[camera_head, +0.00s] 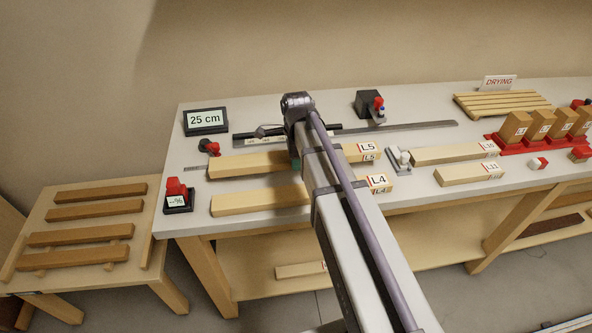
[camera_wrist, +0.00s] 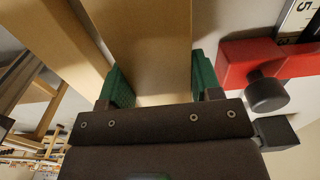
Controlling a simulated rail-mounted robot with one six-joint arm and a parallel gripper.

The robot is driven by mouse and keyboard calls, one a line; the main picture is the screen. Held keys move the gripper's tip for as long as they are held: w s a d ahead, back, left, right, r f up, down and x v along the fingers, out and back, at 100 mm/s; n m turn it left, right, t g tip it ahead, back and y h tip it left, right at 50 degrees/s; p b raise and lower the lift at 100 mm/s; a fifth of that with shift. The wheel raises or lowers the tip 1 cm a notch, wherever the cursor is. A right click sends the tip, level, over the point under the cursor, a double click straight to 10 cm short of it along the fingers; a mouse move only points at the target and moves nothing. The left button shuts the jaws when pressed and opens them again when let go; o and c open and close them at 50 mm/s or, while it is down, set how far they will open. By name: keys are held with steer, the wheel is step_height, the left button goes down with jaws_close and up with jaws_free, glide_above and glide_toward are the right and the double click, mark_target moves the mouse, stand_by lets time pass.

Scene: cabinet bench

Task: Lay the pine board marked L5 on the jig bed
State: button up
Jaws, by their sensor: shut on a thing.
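The pine board marked L5 (camera_head: 240,164) lies left to right across the bench, with its red-edged label at its right end. My arm crosses in front of its middle. My gripper (camera_wrist: 155,85) is shut on this board, a green pad on each side of it in the wrist view (camera_wrist: 152,45). In the head view the jaws are mostly hidden by my arm. I cannot tell whether the board touches the bench. Behind it runs a long grey metal strip (camera_head: 420,126) with a dark piece on it; I cannot tell for sure if this is the jig bed.
Board L4 (camera_head: 245,201) lies close in front, parallel to L5. A red part with a black knob (camera_wrist: 265,92) is close to the right jaw. A 25 cm display (camera_head: 206,120) stands back left. Two more boards (camera_head: 455,153) and upright blocks on a red base (camera_head: 515,127) are right.

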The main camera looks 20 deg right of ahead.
step_height(320, 180, down, 4)
steer(key=b, duration=0.3)
steer(key=shift+r, duration=0.4)
steer(key=shift+f, duration=0.25)
steer(key=o, duration=1.2)
step_height(320, 180, up, 13)
steer(key=p, duration=1.2)
steer(key=shift+f+p, duration=0.1)
steer(key=shift+p, duration=0.3)
steer(key=shift+s+a+f+n, duration=0.1)
steer(key=shift+s+f+n, duration=0.1)
steer(key=shift+s+n, duration=0.1)
steer(key=s+a+n, duration=0.1)
steer(key=s+n, duration=0.4)
steer(key=n, duration=0.1)
steer(key=s+a+n, duration=0.1)
steer(key=s+n, duration=0.4)
steer(key=n, duration=0.1)
steer(key=s+a+n, duration=0.1)
steer(key=s+n, duration=0.3)
steer(key=n, duration=0.2)
steer(key=shift+s+a+n, duration=0.3)
steer(key=shift+s+a, duration=0.1)
steer(key=shift+o, duration=0.3)
steer(key=shift+n, duration=0.3)
